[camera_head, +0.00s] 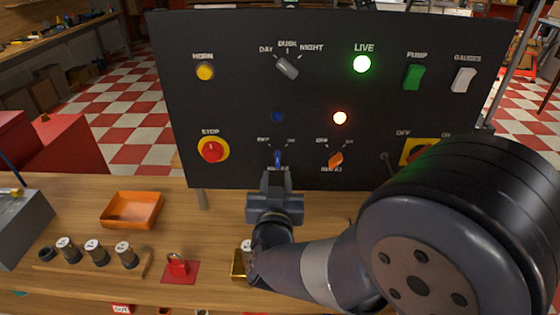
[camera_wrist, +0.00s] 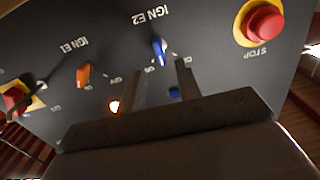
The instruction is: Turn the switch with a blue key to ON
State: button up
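The blue key (camera_head: 278,157) sits in the switch on the dark panel, below a dark blue lamp (camera_head: 277,117). The wrist view shows the panel upside down, with the blue key (camera_wrist: 159,48) beside the label IGN E2. My gripper (camera_head: 278,174) is at the panel just below the key. In the wrist view my gripper's two fingers (camera_wrist: 162,68) are apart, with the key in the gap just past their tips. Nothing is visibly held. I cannot tell exactly which mark the key points to, and contact is not clear.
An orange key (camera_head: 336,159) stands to the right under a lit lamp (camera_head: 340,118). A red stop button (camera_head: 212,150) is to the left. Knobs and rockers fill the panel's upper part. An orange tray (camera_head: 132,209) and a red padlock (camera_head: 178,264) are on the bench.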

aim_at(278, 162)
jog(key=w, duration=0.6)
jog(key=shift+w+d+p, duration=0.1)
jog(key=shift+w+p, duration=0.1)
jog(key=shift+p, duration=0.1)
grip_shut()
